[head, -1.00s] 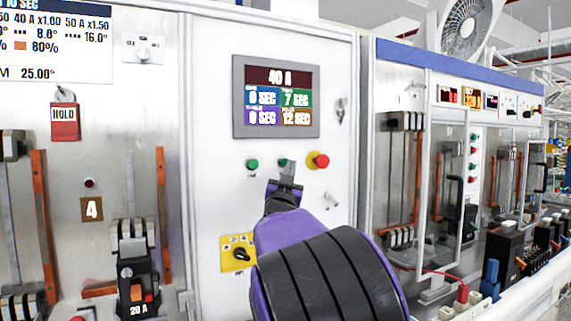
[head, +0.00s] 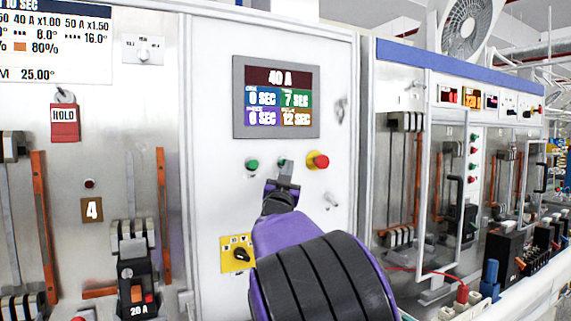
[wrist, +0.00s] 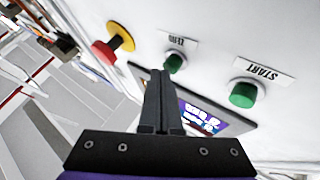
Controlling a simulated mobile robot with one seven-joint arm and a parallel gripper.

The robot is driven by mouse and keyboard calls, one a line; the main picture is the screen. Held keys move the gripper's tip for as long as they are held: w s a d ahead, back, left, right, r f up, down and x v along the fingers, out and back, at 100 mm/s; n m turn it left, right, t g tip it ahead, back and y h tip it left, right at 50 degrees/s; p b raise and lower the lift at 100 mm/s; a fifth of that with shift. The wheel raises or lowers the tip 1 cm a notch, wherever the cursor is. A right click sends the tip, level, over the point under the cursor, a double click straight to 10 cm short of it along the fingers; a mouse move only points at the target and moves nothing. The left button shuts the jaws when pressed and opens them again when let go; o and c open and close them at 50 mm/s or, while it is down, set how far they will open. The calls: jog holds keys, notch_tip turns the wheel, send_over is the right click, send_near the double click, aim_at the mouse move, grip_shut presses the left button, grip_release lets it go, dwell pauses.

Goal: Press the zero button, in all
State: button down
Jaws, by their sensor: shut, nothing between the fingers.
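The zero button (wrist: 175,62) is a small green button under a "ZERO" label in the wrist view. In the head view, my gripper mostly hides it, leaving a sliver of green (head: 281,162). My gripper (head: 286,166) is shut and empty in front of the panel, just at this button. In the wrist view, its fingertips (wrist: 158,72) lie right beside the button on the picture's left. I cannot tell whether they touch it. The green start button (wrist: 243,93) is to the right in the wrist view and left of my gripper in the head view (head: 252,164).
A red stop knob on a yellow base (head: 319,161) sits close right of my gripper. The display (head: 276,97) above reads 40 A, 0, 7, 0 and 12 SEC. A yellow selector plate (head: 236,254) is below. A breaker (head: 135,275) stands lower left.

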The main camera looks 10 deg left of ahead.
jog(key=shift+w+a, duration=0.2)
dwell(0.3)
dwell(0.3)
jog(key=shift+s+d+b, duration=0.5)
jog(key=shift+s+b, duration=0.25)
jog(key=shift+b, duration=0.2)
jog(key=shift+f, duration=0.1)
jog(key=s+d+b, duration=0.1)
jog(key=s+b, duration=0.1)
jog(key=s+d+b, duration=0.1)
jog(key=s+b, duration=0.1)
jog(key=shift+d, duration=0.4)
